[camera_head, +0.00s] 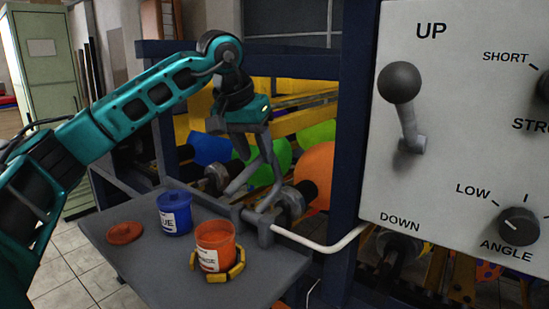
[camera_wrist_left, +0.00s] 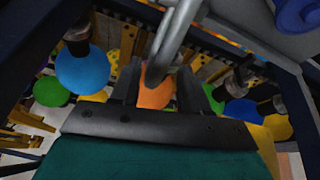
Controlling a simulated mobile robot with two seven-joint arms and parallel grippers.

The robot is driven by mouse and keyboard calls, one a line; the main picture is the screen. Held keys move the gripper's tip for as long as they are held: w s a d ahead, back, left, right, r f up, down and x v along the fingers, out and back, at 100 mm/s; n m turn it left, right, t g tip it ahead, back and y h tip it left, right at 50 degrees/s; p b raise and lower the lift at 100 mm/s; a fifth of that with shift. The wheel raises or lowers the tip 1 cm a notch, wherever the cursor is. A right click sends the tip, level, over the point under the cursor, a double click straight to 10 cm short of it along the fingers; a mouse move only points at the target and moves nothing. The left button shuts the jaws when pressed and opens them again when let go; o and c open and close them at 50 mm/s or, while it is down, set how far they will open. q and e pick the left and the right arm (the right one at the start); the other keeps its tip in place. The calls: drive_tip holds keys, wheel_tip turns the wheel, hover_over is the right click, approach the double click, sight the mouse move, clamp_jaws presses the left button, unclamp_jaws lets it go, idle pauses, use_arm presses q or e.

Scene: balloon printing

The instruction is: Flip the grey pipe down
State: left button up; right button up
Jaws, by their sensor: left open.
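The grey pipe (camera_head: 264,158) stands raised above the edge of the work table, with slanting arms running down to its mounts. In the left wrist view the grey pipe (camera_wrist_left: 177,35) comes in from the top as two bars, and its end lies between my fingers. My left gripper (camera_head: 250,134) is at the top of the pipe, pointing down, and is open. In the left wrist view the fingers of my left gripper (camera_wrist_left: 158,80) stand on either side of the pipe's end. I cannot tell whether they touch it. My right gripper is not in view.
A grey table (camera_head: 180,271) holds a blue pot (camera_head: 174,213), an orange pot (camera_head: 214,246) and an orange lid (camera_head: 124,232). A control panel (camera_head: 460,130) with a lever (camera_head: 405,105) at UP stands on the right. Coloured balloons (camera_head: 318,172) fill the machine behind.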

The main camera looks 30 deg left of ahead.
use_arm(q)
hover_over(275, 174)
drive_tip(key=s, duration=0.2)
drive_tip(key=shift+w+r+p, duration=0.1)
drive_tip(key=shift+w+p, duration=0.05)
drive_tip(key=shift+p, duration=0.3)
drive_tip(key=x, duration=0.5)
drive_tip(key=shift+a, duration=0.15)
clamp_jaws()
